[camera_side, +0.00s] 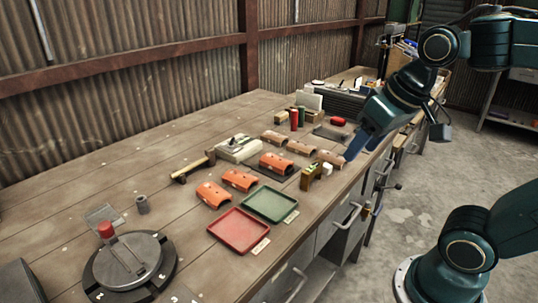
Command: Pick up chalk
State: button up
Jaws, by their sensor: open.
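I cannot tell for certain which thing is the chalk. A small white block (328,169) stands near the right edge of the bench, just right of a brown block with a green and white top (311,177). My gripper (354,147) is above the bench's right edge, up and to the right of the white block, and looks apart from it. It is open, with nothing seen in it; its far finger is partly hidden.
Orange and brown curved tiles (276,163) lie in rows left of the blocks. A green tray (271,205) and a red tray (239,231) lie nearer. The bench's left side is mostly clear.

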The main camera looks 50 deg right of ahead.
jog(key=w+d+m+g, duration=0.1)
jog(key=w+d+m, duration=0.3)
jog(key=w, duration=0.2)
jog(key=m+g, duration=0.4)
jog(key=m, duration=0.8)
send_over(327, 165)
notch_tip(327, 165, down, 8)
jog(key=shift+s+d+f, duration=0.1)
jog(key=shift+f, duration=0.1)
jog(key=shift+f, duration=4.35)
jog(key=shift+f, duration=0.1)
jog(key=shift+f, duration=2.5)
jog(key=shift+c, duration=0.4)
